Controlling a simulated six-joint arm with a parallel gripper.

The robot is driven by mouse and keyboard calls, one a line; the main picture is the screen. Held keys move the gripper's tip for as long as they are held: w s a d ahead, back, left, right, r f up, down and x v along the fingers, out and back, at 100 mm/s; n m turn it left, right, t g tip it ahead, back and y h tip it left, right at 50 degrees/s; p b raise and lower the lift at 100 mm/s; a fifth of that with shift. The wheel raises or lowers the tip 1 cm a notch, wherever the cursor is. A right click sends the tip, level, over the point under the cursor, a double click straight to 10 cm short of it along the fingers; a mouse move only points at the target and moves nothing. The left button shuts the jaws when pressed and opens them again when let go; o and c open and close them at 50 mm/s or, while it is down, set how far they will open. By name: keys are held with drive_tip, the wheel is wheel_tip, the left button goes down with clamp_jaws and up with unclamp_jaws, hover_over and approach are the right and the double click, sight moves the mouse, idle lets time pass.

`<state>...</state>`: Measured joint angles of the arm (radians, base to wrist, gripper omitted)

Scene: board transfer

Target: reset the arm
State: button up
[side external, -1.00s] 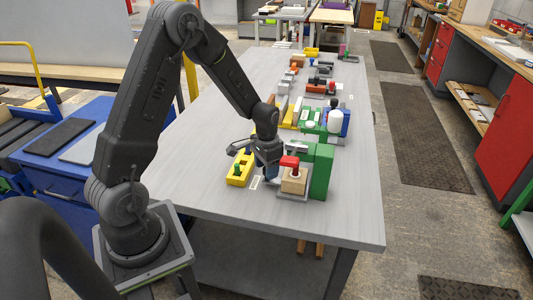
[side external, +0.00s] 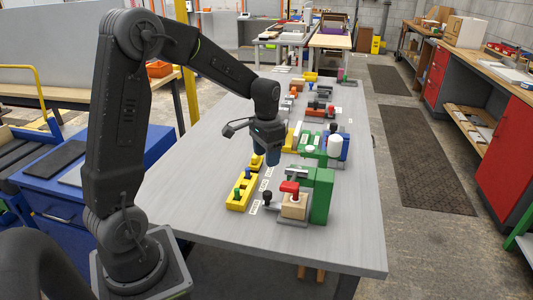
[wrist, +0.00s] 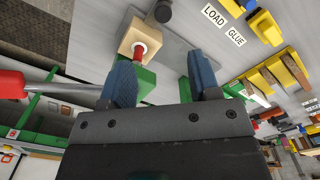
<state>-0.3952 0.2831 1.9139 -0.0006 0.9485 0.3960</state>
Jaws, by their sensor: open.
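My gripper (side external: 272,157) hangs above the grey table (side external: 215,150), clear of the things on it. In the wrist view its two blue fingers (wrist: 161,76) stand apart with nothing held between them. A green fixture (side external: 321,197) with a red-tipped handle (side external: 289,187) stands in front of my gripper, near the table's front. A wooden block (side external: 294,206) sits at its foot; it also shows in the wrist view (wrist: 138,37). A yellow holder (side external: 238,199) with blue and green pegs lies left of the fixture.
White labels reading LOAD (wrist: 213,14) and GLUE (wrist: 237,39) lie on the table. A white bottle (side external: 334,145), green blocks and several other stations line the table's right side towards the back. The table's left side is bare.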

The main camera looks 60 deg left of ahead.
drive_tip(key=shift+d, duration=0.1)
drive_tip(key=s+d+r+t, duration=0.2)
drive_tip(key=s+d+r, duration=0.3)
drive_tip(key=s+d, duration=0.2)
drive_tip(key=s+d+r+t, duration=0.3)
drive_tip(key=s+d+r, duration=0.3)
drive_tip(key=s+d, duration=0.2)
drive_tip(key=s, duration=0.2)
drive_tip(key=shift+s+d+t, duration=0.15)
drive_tip(key=shift+s+t, duration=0.15)
drive_tip(key=shift+s, duration=0.05)
idle(0.5)
